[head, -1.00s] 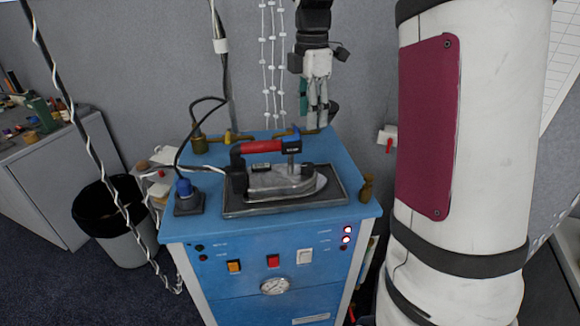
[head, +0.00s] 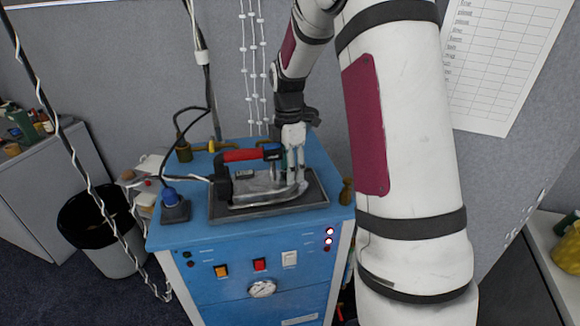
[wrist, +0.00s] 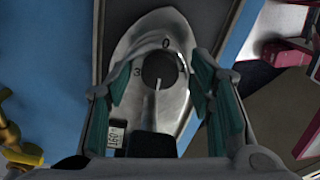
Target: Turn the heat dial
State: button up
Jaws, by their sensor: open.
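The heat dial (wrist: 159,70) is a dark round knob on the iron's silver body, with marks 0, 3 and 1 around it and a pale line running from it toward the bottom of the wrist view. The iron (head: 262,187) has a red and black handle and rests on a dark tray (head: 222,216) on the blue cabinet. My gripper (head: 296,180) points down over the right part of the iron. In the wrist view my gripper (wrist: 160,78) is open, with one teal-padded finger on each side of the dial. Whether they touch it I cannot tell. The head view hides the dial.
The blue cabinet (head: 250,245) has switches and a gauge (head: 262,288) on its front. A blue-capped fitting (head: 172,205) with a cable stands left of the tray, and a brass fitting (head: 346,191) stands right. A black bin (head: 95,225) is on the floor.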

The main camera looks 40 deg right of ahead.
grip_shut()
jog(key=shift+m, duration=1.5)
grip_release()
notch_tip(320, 180, up, 12)
jog(key=shift+w, duration=0.15)
